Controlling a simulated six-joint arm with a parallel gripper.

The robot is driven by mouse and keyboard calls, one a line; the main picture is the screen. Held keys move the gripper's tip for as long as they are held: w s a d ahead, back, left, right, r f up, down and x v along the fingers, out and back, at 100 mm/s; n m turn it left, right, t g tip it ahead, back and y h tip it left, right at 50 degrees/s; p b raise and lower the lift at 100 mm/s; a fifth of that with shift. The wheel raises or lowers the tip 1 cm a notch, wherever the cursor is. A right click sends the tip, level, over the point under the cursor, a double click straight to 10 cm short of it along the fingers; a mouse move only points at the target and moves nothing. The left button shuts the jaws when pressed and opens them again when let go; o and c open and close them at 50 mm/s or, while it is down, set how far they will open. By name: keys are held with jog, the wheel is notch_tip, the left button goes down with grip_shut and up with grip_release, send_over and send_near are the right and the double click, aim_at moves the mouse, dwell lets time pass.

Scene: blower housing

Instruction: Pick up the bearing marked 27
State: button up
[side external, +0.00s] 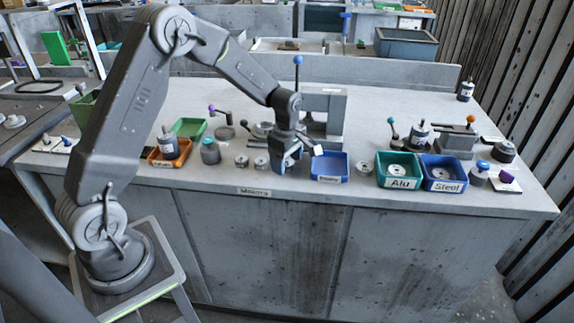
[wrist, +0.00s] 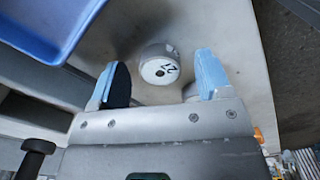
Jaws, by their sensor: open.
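The bearing marked 27 (wrist: 160,66) is a short, pale round piece with a dark number on its face. In the wrist view it lies on the worktop, just beyond and between my gripper's (wrist: 162,78) two blue fingertips. The fingers are open and apart, with nothing held. In the side view my gripper (side external: 292,160) is low over the front of the bench, left of a blue tray. Two similar bearings stand to its left, one nearer (side external: 261,163) and one farther (side external: 241,161). I cannot tell there which is marked 27.
The blue tray (side external: 329,165) is close to my gripper and fills the upper left of the wrist view (wrist: 45,25). A grey fixture (side external: 325,115) stands behind. Green "Alu" (side external: 398,170) and blue "Steel" (side external: 444,174) bins are to the right. Another pale round piece is partly hidden behind the right finger.

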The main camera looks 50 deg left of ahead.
jog(key=shift+f, duration=0.15)
jog(key=c, duration=1)
jog(key=shift+c, duration=0.2)
